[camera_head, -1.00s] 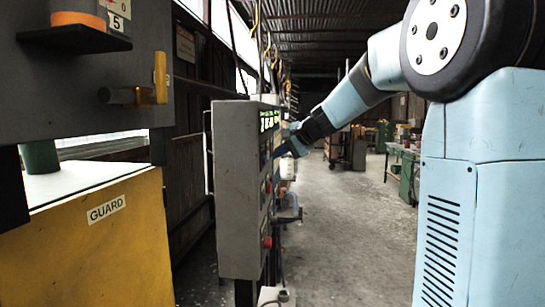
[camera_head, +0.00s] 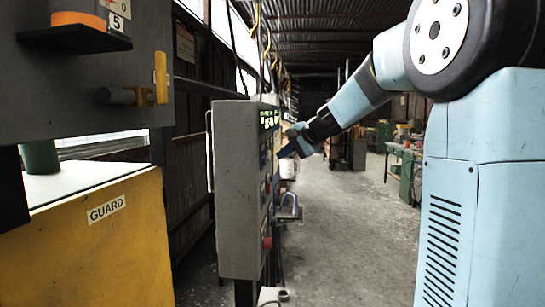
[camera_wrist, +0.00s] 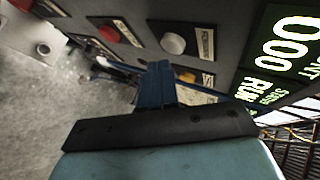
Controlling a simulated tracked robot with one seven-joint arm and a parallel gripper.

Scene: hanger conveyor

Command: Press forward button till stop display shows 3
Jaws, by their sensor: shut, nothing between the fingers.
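The grey control box (camera_head: 238,190) stands on a post, seen mostly from its side in the head view. Its lit display (camera_head: 269,120) is too small to read there. In the wrist view the display (camera_wrist: 285,45) shows large digits reading 000 and the word RUN. On the panel in the wrist view are a red button (camera_wrist: 107,33) and a white button (camera_wrist: 172,43). A yellow-orange part (camera_wrist: 186,75) is partly hidden behind my fingers. My gripper (camera_wrist: 157,70) is shut and empty, its tips near the panel face. I cannot tell whether they touch it. Button labels are unreadable.
A yellow guard (camera_head: 95,240) and a grey machine are at the left in the head view. A red knob (camera_head: 267,242) sits low on the box face. A green bench (camera_head: 405,165) stands farther back.

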